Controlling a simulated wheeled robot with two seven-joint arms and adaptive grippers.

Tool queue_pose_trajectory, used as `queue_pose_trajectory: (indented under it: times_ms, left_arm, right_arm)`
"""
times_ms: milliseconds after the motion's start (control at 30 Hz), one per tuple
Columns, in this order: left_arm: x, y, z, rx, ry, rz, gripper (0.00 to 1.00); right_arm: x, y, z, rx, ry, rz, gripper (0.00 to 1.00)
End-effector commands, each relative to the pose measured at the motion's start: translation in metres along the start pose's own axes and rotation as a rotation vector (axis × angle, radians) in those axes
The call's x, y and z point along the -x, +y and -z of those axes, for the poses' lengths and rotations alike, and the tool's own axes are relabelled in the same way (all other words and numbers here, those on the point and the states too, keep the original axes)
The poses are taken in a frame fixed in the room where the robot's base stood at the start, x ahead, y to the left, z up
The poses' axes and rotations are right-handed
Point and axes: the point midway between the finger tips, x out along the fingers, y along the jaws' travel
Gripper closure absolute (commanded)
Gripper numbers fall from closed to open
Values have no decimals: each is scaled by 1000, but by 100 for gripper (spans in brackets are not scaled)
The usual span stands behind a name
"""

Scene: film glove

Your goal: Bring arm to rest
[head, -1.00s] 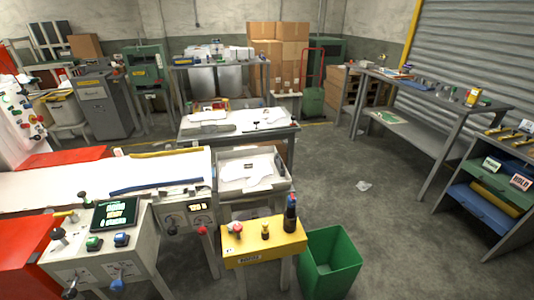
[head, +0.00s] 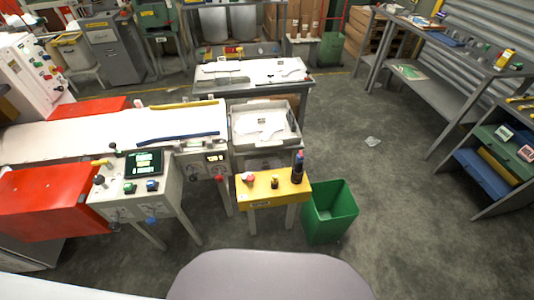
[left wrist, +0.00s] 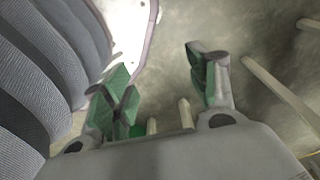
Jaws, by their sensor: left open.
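My left gripper (left wrist: 163,88) shows in the left wrist view. Its two green-padded fingers are spread apart with nothing between them. Bare floor (left wrist: 180,45) and a few pale legs show beyond and around the fingers. A grey ribbed form fills the left side of that view, close to the gripper. Neither gripper shows in the head view, and my right gripper is in no view. A smooth grey rounded part at the bottom of the head view looks like my own body.
A yellow box (head: 252,200) with knobs stands on legs ahead, beside a green bin (head: 330,218). A control console (head: 115,207) and a long white-topped machine (head: 60,138) are to the left. A shelf rack (head: 470,190) stands at right. Floor right of the bin is mostly clear.

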Motion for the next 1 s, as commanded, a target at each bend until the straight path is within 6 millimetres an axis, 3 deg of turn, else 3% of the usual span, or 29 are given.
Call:
queue_pose_trajectory:
  times_ms: [1000]
  left_arm:
    - [45, -12, -107, -5, -24, 17, 42]
  right_arm:
    - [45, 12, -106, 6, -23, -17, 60]
